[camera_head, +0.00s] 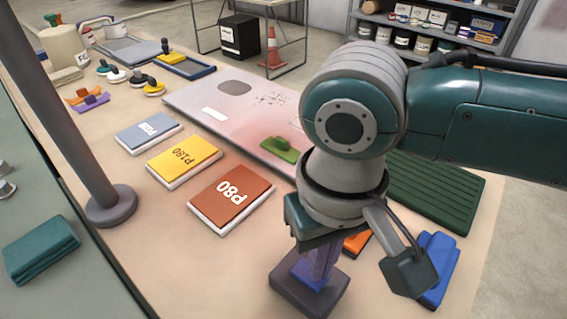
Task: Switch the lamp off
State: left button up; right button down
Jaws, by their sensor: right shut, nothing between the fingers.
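A grey pole (65,110) on a round base (110,205) stands at the left of the workbench; its top is out of view, so I cannot tell whether it is the lamp. A dark grey block (330,299) sits at the front of the bench. My right gripper (316,270) points down over this block, shut and empty, its fingers at the block's blue-purple top. The gripper hides most of that top, and I cannot tell whether they touch. No lamp head or bulb is visible. My left gripper is out of view.
Red P80 (230,197), yellow P180 (183,157) and blue-grey (147,131) sanding packs lie left of the gripper. A pale panel (190,97) with a green block (280,148) lies behind. A green ribbed mat (435,190) and blue object (440,262) are at right.

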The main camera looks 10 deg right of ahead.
jog(key=shift+f+b, duration=0.45)
jog(key=shift+f, duration=0.3)
dwell(0.3)
notch_tip(320, 180, up, 3)
jog(key=p, duration=0.3)
jog(key=shift+p, duration=0.3)
notch_tip(320, 180, up, 4)
jog(key=p, duration=0.5)
jog(key=shift+r, duration=0.1)
